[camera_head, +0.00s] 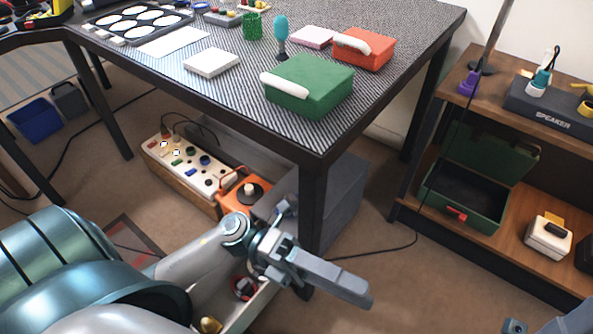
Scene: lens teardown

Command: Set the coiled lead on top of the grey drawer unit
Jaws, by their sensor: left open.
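The grey drawer unit (345,205) stands on the floor under the table's front right corner, partly hidden by the table leg and my arm. An open drawer or tray (263,305) shows low in front of it, behind my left arm. In it lies a small red and dark ringed item (243,287); I cannot tell whether this is the coiled lead. No other coiled lead can be made out clearly. My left gripper (328,276) is open and empty, in front of the drawer unit and table leg. Grey and teal parts at the bottom right edge may be my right gripper (575,320), mostly cut off.
The table (400,55) holds a green box (309,85), a red box (363,50) and several small items. Beneath it are a wooden-sided panel box (185,160) and an orange device (236,200). A shelf (520,255) with an open green case (470,190) stands right. A black cable crosses the floor.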

